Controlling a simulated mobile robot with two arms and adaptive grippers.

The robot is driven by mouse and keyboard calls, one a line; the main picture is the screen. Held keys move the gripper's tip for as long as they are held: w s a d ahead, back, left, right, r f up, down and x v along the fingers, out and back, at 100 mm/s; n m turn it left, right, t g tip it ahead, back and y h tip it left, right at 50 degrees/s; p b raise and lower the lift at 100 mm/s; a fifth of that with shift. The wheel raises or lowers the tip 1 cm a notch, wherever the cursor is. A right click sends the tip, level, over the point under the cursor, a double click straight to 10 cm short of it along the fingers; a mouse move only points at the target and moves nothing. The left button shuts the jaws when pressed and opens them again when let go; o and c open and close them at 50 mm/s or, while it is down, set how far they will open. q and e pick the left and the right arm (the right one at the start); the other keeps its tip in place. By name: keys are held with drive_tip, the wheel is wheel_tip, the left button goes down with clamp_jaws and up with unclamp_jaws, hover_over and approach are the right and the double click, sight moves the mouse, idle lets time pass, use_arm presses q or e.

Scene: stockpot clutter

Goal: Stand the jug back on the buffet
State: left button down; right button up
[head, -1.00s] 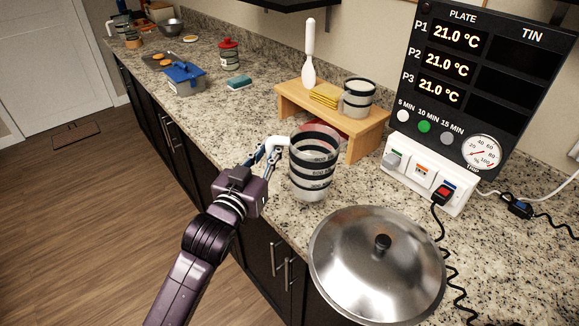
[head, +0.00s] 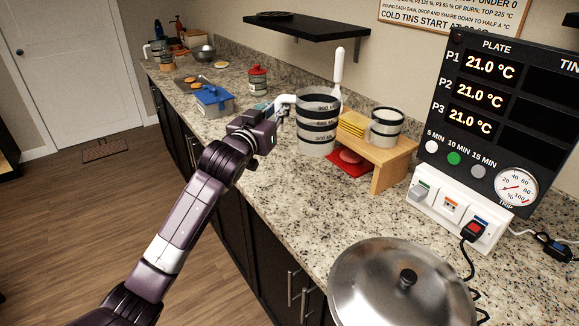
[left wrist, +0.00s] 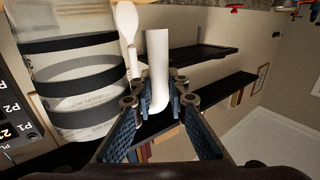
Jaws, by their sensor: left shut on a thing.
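The jug (head: 317,135) is a clear vessel with black bands and a white handle. It is roughly upright over the speckled stone counter (head: 290,195), left of the wooden stand (head: 392,157). I cannot tell whether its base touches the counter. My left gripper (head: 277,111) is shut on the white handle, at the jug's left side. In the left wrist view, the handle (left wrist: 158,75) stands between the two fingers, and the banded jug body (left wrist: 75,85) is at the left. My right gripper is not in view.
A red mat (head: 343,170) lies under the stand, which bears a banded cup (head: 386,128) and yellow sponges (head: 353,124). A blue-lidded box (head: 213,103) and a red-lidded jar (head: 258,82) are behind. A steel lid (head: 385,290) is in front; the counter between is clear.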

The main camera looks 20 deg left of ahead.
use_arm(q)
wheel_tip(320, 180, down, 15)
drive_tip(key=shift+p, duration=0.45)
drive_tip(key=shift+f, duration=0.1)
drive_tip(key=c, duration=1.9)
unclamp_jaws()
